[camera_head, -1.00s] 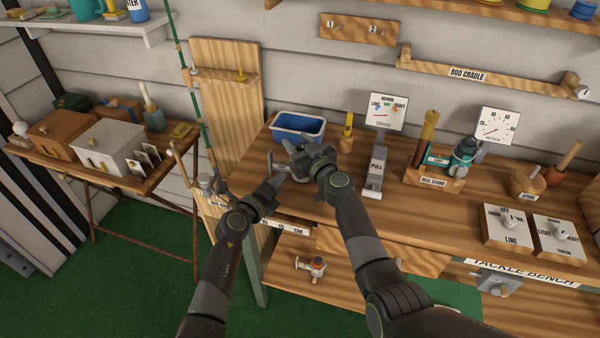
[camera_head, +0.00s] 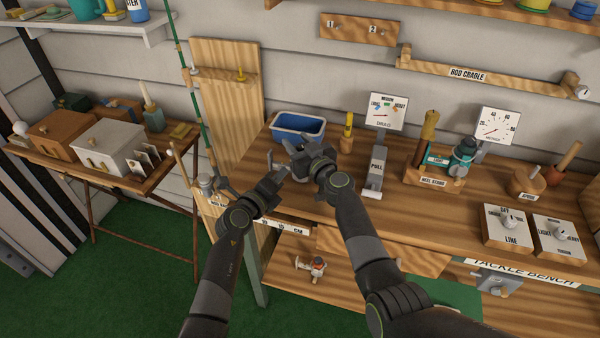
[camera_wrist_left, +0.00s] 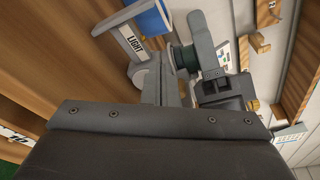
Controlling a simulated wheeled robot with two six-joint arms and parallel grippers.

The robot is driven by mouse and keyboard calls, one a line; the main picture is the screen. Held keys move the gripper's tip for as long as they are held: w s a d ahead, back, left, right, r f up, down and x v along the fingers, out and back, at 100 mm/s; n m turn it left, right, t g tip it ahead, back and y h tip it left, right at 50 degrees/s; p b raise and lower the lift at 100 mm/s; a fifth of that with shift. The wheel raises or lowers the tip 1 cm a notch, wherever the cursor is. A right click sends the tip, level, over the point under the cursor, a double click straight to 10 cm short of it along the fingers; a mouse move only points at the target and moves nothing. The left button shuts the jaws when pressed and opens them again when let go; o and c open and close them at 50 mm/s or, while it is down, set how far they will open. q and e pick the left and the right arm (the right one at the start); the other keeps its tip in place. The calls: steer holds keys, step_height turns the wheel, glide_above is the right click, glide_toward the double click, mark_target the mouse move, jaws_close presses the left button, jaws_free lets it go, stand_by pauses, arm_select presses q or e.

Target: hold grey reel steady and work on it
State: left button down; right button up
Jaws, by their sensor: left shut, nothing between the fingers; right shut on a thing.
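The grey reel (camera_head: 300,178) is above the bench's left end, mostly hidden by my grippers. My right gripper (camera_head: 312,162) is shut on it. My left gripper (camera_head: 282,174) is shut and empty, with its fingertips close beside the reel's left side; I cannot tell whether they touch it. In the left wrist view the reel's dark green round part (camera_wrist_left: 184,58) shows close ahead, with my right gripper (camera_wrist_left: 222,88) behind it. A grey part there bears the word LIGHT.
A blue bin (camera_head: 298,124) stands just behind the reel. To the right are the PULL drag gauge (camera_head: 376,170), the reel stand (camera_head: 433,180) with a green reel, and the line knobs (camera_head: 507,226). A fishing rod (camera_head: 196,100) rises at left.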

arm_select(q)
steer(key=shift+s+d+r, duration=0.15)
steer(key=shift+d+r, duration=0.25)
steer(key=shift+r, duration=0.05)
steer(key=shift+d+r, duration=0.15)
stand_by(0.6)
steer(key=shift+a+r, duration=0.25)
steer(key=shift+r, duration=0.05)
steer(key=s, duration=0.2)
steer(key=s+a, duration=0.1)
steer(key=s, duration=0.2)
steer(key=shift+s+a, duration=0.3)
steer(key=shift+s, duration=0.05)
steer(key=shift+f, duration=0.1)
